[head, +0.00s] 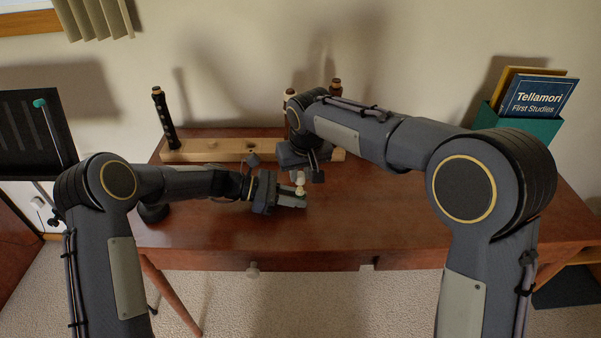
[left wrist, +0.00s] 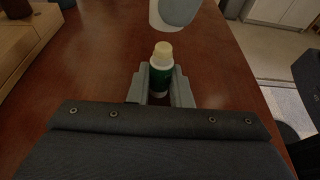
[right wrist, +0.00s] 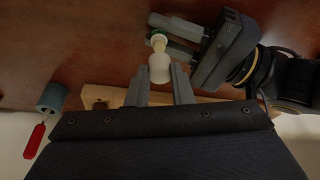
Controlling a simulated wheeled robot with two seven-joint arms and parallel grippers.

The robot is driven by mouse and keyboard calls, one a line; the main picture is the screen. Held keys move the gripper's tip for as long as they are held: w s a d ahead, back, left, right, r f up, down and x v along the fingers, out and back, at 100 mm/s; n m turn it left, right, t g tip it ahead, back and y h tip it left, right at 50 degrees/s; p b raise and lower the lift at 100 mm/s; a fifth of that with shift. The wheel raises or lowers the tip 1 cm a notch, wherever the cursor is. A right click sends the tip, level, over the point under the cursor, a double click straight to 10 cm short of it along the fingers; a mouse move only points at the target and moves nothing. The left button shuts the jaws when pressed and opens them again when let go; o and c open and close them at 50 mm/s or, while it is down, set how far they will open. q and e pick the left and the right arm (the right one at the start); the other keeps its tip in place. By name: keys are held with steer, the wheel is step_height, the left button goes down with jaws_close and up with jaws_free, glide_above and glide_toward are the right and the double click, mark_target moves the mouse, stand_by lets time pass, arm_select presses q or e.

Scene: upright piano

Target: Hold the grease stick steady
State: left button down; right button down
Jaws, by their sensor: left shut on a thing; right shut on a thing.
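The grease stick (left wrist: 161,77) is a green tube with a cream tip, standing between the fingers of my left gripper (left wrist: 161,92). My left gripper (head: 293,199) is shut on it, low over the table's middle. The cream tip (head: 300,190) points up and also shows in the right wrist view (right wrist: 158,42). My right gripper (right wrist: 160,78) is shut on a white cap (right wrist: 159,69). The cap (head: 300,177) is held just above the tip; a small gap shows in the left wrist view. The tube's lower part is hidden by the left fingers.
A wooden rack (head: 215,150) with upright pieces, one dark (head: 164,118), stands at the back of the brown table (head: 400,225). A music stand (head: 35,130) is left. Books (head: 537,97) stand in a green holder (head: 520,124) at right. The table's right side looks clear.

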mark_target(301, 175)
steer(key=shift+r, duration=2.3)
arm_select(q)
steer(key=c, duration=1.2)
jaws_free()
steer(key=shift+c, duration=0.2)
steer(key=shift+a, duration=0.1)
